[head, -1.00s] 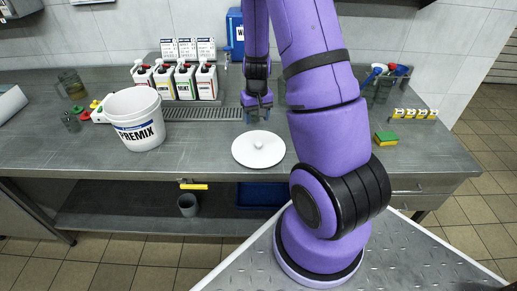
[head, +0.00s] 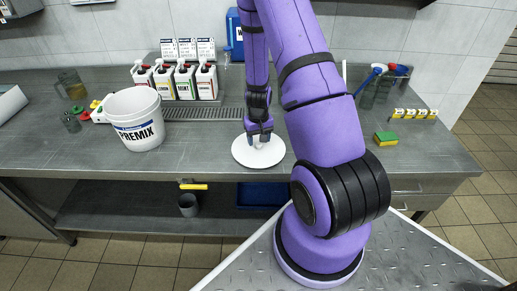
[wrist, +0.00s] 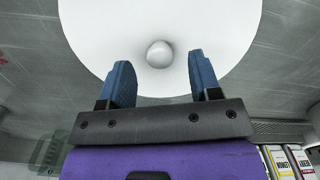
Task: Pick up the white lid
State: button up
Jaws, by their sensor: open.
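The white lid (head: 243,154) lies flat on the grey counter, a round disc with a small knob in its middle. In the wrist view the lid (wrist: 215,35) fills the upper middle, and its round knob (wrist: 160,54) shows just beyond and between my two blue fingertips. My gripper (head: 259,142) is over the lid in the head view and hides part of its far side. In the wrist view my gripper (wrist: 160,80) is open with nothing between its fingers. I cannot tell the exact height of the fingertips above the lid.
A white PREMIX bucket (head: 134,117) stands left of the lid. Several labelled bottles (head: 184,80) stand in a rack behind. The counter (head: 205,147) between bucket and lid is clear.

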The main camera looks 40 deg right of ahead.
jog(key=shift+f, duration=1.05)
jog(key=c, duration=1)
jog(key=shift+r, duration=0.15)
